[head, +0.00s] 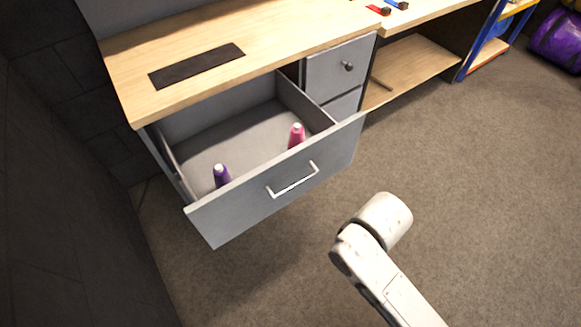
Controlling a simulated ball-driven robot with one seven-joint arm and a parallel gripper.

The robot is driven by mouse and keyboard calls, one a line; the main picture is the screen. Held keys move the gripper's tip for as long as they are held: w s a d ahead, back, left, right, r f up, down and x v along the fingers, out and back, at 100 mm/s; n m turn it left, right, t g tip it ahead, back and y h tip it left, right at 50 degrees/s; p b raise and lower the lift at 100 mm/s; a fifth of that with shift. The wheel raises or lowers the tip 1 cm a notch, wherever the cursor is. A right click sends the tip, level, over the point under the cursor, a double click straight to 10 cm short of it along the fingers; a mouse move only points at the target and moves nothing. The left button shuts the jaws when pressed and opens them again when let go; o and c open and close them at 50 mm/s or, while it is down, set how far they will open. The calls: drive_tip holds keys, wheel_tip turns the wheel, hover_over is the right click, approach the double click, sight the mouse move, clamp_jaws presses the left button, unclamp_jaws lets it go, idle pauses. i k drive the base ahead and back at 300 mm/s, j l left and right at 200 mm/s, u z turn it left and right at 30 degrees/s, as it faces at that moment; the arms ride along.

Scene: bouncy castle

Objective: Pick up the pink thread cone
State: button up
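The pink thread cone (297,136) stands upright inside the open grey drawer (275,196), near its front panel on the right side. It has a pale top, and the front panel hides its base. A purple thread cone (221,175) stands in the same drawer, to the left and also close to the front panel. My white arm reaches in from the bottom right, in front of the drawer and apart from it. My gripper is not visible.
The wooden worktop (270,30) with a dark strip (197,66) overhangs the drawer's back. A small closed drawer (340,68) and an open shelf (415,68) are to the right. A dark wall (70,190) is close on the left. The carpet (480,190) at right is clear.

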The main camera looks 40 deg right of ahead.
sight(297, 136)
drive_tip(key=i+l, duration=0.15)
drive_tip(key=l, duration=0.25)
drive_tip(key=i+l+z, duration=0.15)
drive_tip(key=l, duration=0.2)
drive_tip(key=i+l, duration=0.25)
drive_tip(key=l, duration=0.15)
drive_tip(key=i+l+z, duration=0.15)
drive_tip(key=l, duration=0.2)
